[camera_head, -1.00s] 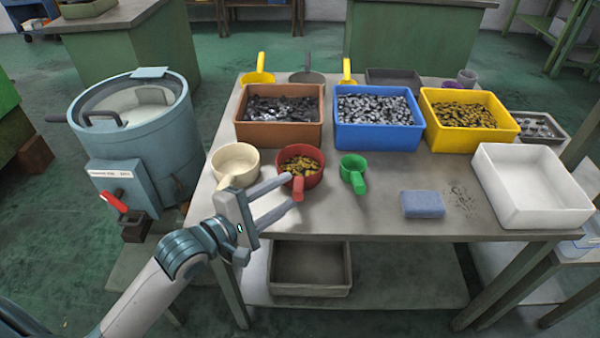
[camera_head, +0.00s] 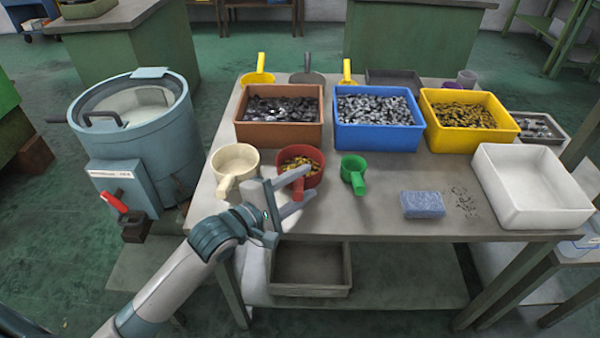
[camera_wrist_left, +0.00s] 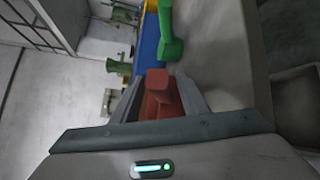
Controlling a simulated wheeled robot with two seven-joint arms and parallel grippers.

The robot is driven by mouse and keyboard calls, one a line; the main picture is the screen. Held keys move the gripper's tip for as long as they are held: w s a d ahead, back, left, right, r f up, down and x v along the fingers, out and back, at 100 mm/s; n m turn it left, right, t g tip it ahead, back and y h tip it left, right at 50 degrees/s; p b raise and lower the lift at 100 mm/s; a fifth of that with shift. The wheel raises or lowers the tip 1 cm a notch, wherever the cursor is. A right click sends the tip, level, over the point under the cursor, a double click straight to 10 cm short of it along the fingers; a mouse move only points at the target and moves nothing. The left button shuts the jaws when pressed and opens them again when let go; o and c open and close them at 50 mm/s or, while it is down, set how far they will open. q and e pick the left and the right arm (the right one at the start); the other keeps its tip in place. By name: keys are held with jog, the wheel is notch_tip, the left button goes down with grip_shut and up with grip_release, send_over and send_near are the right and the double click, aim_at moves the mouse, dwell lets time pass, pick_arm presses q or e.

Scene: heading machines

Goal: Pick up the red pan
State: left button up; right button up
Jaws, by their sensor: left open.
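The red pan (camera_head: 313,176) stands on the table in the head view, with brass-coloured pieces inside and its handle pointing toward the front edge. My left gripper (camera_head: 303,190) is open at the handle, with one finger to either side of it as far as I can tell. In the left wrist view the red handle (camera_wrist_left: 158,92) shows between the two fingers (camera_wrist_left: 160,100); the pan's bowl is mostly hidden there. I cannot tell whether the fingers touch the handle. My right gripper is not in view.
A cream pan (camera_head: 234,162) stands just left and a green scoop (camera_head: 353,170) to the right. Brown (camera_head: 278,138), blue (camera_head: 375,140) and yellow (camera_head: 470,142) bins stand behind. A blue sponge (camera_head: 422,205) and a white bin (camera_head: 530,200) are at right. The table's front middle is clear.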

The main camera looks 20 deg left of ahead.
aim_at(311, 180)
pick_arm(q)
jog(key=shift+x, duration=1.55)
jog(key=shift+f, duration=0.1)
grip_shut()
